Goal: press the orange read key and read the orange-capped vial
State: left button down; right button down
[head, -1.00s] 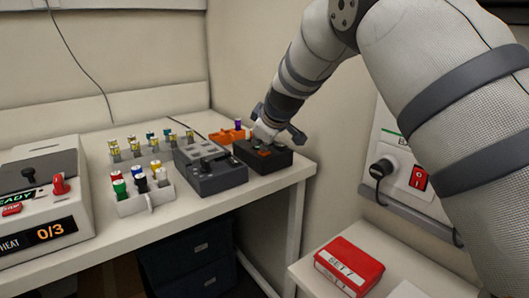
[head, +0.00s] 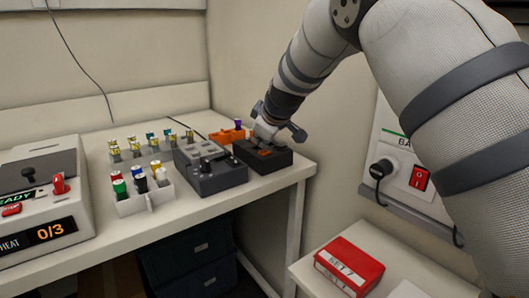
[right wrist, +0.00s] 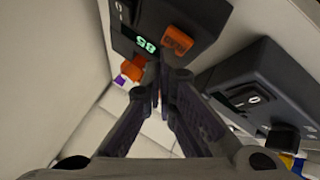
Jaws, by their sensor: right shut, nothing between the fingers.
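The orange read key (right wrist: 177,41) sits on top of a dark reader box (right wrist: 190,15), which also shows in the head view (head: 280,160). A display (right wrist: 147,44) on the box shows lit green digits, seen upside down. My right gripper (right wrist: 162,84) is shut and empty, with its tips close to the key's edge; I cannot tell whether they touch it. In the head view the gripper is over the box. An orange piece (right wrist: 132,70) lies past the fingertips; I cannot tell whether it is the orange-capped vial. My left gripper is out of view.
A second dark device (head: 218,178) stands left of the box. An orange holder (head: 222,136) with a purple-capped vial (head: 238,124) is behind it. A white rack (head: 130,205) holds several capped vials. A wall is close on the right.

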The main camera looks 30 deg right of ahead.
aim_at(262, 152)
jog(key=shift+r, duration=0.3)
jog(key=shift+r, duration=2.55)
jog(key=shift+f, duration=0.15)
